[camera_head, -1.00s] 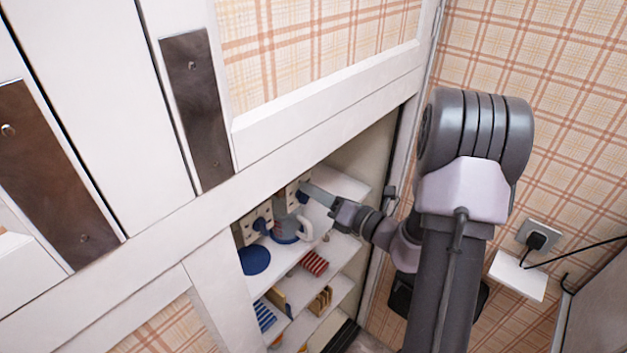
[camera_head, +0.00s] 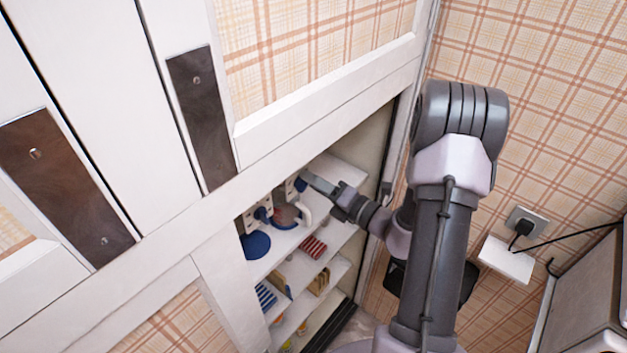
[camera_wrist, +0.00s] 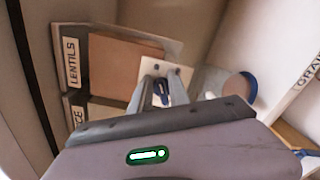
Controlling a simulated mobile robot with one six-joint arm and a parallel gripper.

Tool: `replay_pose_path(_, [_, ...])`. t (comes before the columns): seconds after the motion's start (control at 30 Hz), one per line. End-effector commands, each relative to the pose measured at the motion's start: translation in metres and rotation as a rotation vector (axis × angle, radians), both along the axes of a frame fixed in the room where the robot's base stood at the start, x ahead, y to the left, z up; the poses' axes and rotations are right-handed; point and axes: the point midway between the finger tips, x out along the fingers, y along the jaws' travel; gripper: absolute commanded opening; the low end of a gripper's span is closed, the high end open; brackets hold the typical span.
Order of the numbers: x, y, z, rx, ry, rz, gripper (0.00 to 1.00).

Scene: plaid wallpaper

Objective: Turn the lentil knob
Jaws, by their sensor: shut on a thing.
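The lentil dispenser shows in the wrist view as a clear box with brown contents (camera_wrist: 122,62) and a LENTILS label (camera_wrist: 72,64). Its white front plate carries a small blue knob (camera_wrist: 161,88). My gripper (camera_wrist: 162,90) is shut on this knob, one finger on each side. In the head view, my gripper (camera_head: 305,179) reaches into the cabinet from the right, and the blue knob (camera_head: 299,186) shows beside its tip. The fingers partly hide the knob, so its angle cannot be told.
A second dispenser below has a partly hidden label (camera_wrist: 78,116). A round blue item (camera_head: 256,245) and a pale-handled jug (camera_head: 287,216) stand on the same shelf. Lower shelves (camera_head: 318,275) hold striped and boxed items. The cabinet's right side wall (camera_head: 372,150) is close to my arm.

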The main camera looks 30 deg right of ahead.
Motion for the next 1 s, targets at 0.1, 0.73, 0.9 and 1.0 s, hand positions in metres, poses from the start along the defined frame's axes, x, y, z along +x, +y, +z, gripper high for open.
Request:
replay_pose_path(0.1, [0.000,0.000,0.000,0.000,0.001,0.000,0.00])
replay_pose_path(0.73, [-0.032,-0.013,-0.001,-0.001,0.002,-0.005,0.32])
replay_pose_path(0.9, [-0.085,-0.033,-0.001,0.001,0.001,-0.009,0.32])
replay_pose_path(1.0, [-0.115,-0.043,0.000,-0.001,0.000,-0.008,0.32])
